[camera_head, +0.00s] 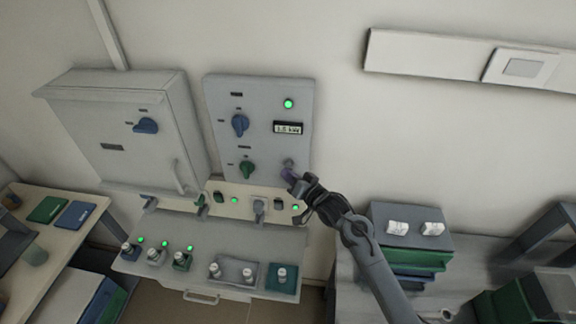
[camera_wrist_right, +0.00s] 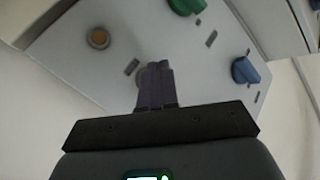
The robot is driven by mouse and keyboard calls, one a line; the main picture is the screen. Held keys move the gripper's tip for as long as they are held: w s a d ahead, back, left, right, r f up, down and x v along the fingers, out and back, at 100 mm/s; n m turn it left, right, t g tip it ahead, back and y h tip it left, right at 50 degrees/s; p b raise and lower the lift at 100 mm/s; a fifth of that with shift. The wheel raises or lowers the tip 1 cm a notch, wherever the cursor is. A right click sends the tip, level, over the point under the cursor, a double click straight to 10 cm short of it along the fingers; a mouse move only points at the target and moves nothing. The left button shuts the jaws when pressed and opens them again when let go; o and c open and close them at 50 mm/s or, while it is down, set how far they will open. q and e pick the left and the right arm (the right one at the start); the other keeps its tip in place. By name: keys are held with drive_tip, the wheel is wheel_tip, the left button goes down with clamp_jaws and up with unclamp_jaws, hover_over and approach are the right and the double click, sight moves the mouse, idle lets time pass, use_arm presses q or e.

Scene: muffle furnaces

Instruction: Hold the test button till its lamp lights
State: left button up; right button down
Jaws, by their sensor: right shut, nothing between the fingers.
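A grey control panel (camera_head: 262,95) on the wall carries a grey round button (camera_head: 288,163), which I take for the test button. My left gripper is not in view.
The panel also has a blue knob (camera_head: 240,124), a green knob (camera_head: 246,169), a lit green lamp (camera_head: 289,104) and a display (camera_head: 288,128). A grey cabinet (camera_head: 118,125) stands left, a sloped console (camera_head: 208,238) below. A dark box (camera_head: 410,222) lies right of my arm.

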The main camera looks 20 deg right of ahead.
idle(0.5)
drive_tip(key=shift+w+d, duration=0.15)
drive_tip(key=shift+w, duration=0.1)
drive_tip(key=shift+w+d, duration=0.1)
drive_tip(key=shift+w, duration=0.05)
idle(0.3)
